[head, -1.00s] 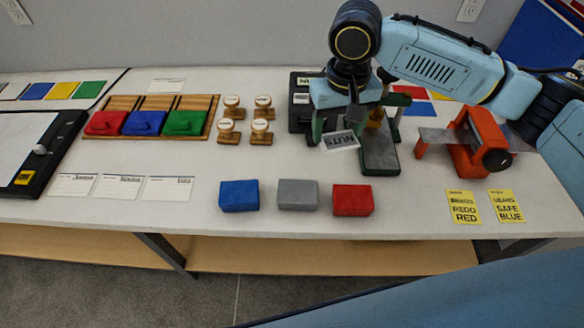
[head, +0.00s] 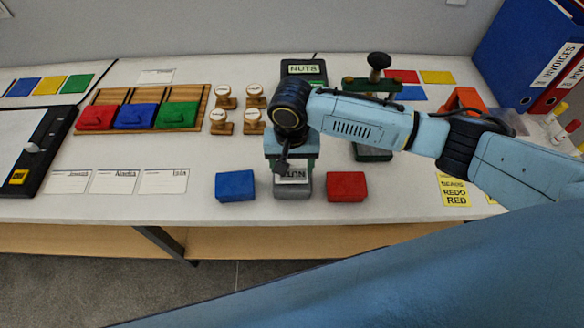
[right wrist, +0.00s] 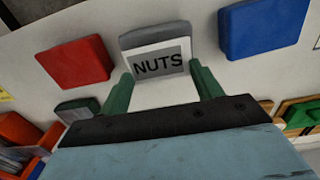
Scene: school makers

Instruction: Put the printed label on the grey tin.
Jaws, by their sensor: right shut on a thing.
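The grey tin (head: 292,194) stands between the blue tin (head: 235,186) and the red tin (head: 346,187) near the table's front edge. The printed label (head: 292,176), reading NUTS, lies over the grey tin's top in the head view. My right gripper (head: 291,169) is above the grey tin and shut on the label. In the right wrist view the label (right wrist: 158,64) sits between the green fingers and covers much of the grey tin (right wrist: 150,35). I cannot tell whether label and tin touch. My left gripper is not in view.
Behind the arm is a label maker with a NUTS screen (head: 303,69). A green press (head: 372,154) stands to the right. Wooden stamps (head: 222,122) and a rack of coloured pads (head: 137,117) are at left. Yellow notes (head: 455,192) lie at right.

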